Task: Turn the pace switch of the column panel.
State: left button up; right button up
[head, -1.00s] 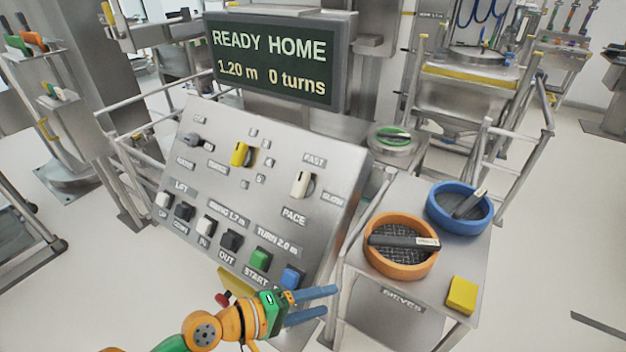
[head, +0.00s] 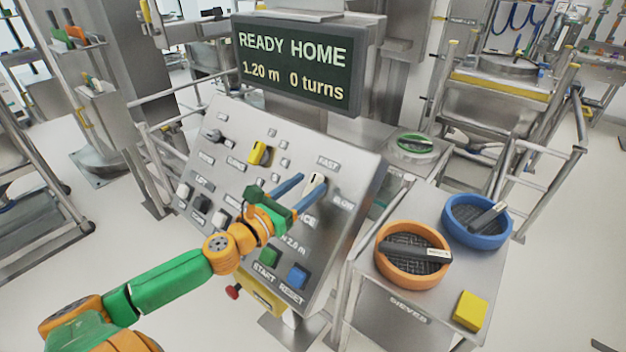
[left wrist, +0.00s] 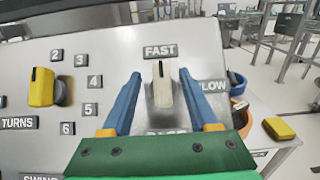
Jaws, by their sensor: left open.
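The pace switch (head: 315,184) is a cream-white knob on the right part of the sloped grey column panel (head: 360,178). In the left wrist view the switch (left wrist: 161,90) stands upright, with its dark mark at the top under the FAST label (left wrist: 160,51). The SLOW label is to its right and partly hidden. My left gripper (head: 311,181) is open at the panel. Its blue fingers (left wrist: 160,76) lie on either side of the switch, with gaps visible in the wrist view. The PACE label is mostly hidden by the gripper. My right gripper is not in view.
A yellow turns switch (head: 260,153) is left of the pace switch. Green START (head: 269,256) and blue RESET (head: 297,276) buttons are below. The display (head: 295,68) reads READY HOME, 1.20 m, 0 turns. A sieve table (head: 395,318) stands to the right.

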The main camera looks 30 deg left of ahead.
pick_arm(q)
jog(key=shift+w+d, duration=0.2)
jog(key=shift+w, duration=1.1)
jog(key=shift+c, duration=0.2)
grip_shut()
